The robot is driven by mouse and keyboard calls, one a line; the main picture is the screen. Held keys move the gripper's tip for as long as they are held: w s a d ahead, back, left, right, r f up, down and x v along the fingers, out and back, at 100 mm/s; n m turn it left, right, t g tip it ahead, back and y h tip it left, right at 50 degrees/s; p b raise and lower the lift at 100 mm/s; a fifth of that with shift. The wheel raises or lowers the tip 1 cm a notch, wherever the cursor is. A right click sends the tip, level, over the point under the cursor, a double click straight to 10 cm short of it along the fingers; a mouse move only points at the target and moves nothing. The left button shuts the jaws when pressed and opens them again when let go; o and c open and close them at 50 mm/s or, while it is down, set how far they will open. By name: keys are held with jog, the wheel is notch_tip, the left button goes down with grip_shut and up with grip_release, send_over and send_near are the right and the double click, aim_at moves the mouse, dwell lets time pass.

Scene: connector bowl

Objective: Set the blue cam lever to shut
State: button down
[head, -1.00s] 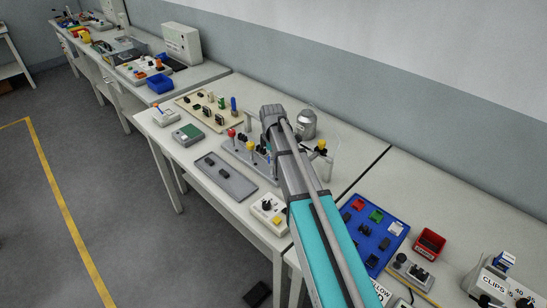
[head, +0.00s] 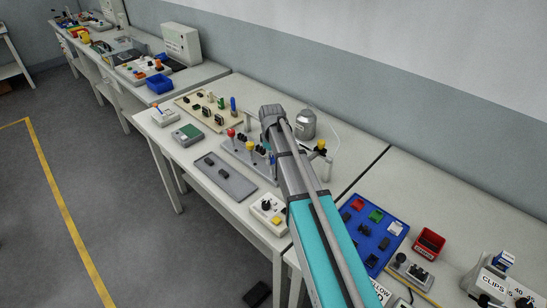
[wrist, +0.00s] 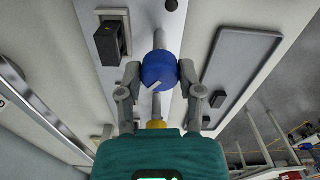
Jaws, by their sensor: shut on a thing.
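The blue cam lever (wrist: 160,70) shows in the wrist view as a round blue knob on a pale metal shaft. My gripper (wrist: 159,76) has one finger on each side of the knob and is closed on it. The shaft runs up in the picture to a grey base plate. In the head view my arm covers most of the lever and the fingers. I cannot read the lever's position against any marking.
A yellow knob (wrist: 156,124) lies just below the blue one in the wrist view, partly behind my gripper. A black block (wrist: 108,45) stands to the left. A grey tray (head: 225,178) lies in front of the plate, and a metal canister (head: 305,124) stands behind.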

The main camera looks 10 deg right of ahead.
jog(key=m, duration=0.5)
jog(key=shift+w+m, duration=0.25)
jog(key=shift+m, duration=2.35)
jog(key=shift+c, duration=1.3)
grip_release()
jog(key=shift+s, duration=0.1)
jog(key=shift+s+f, duration=0.1)
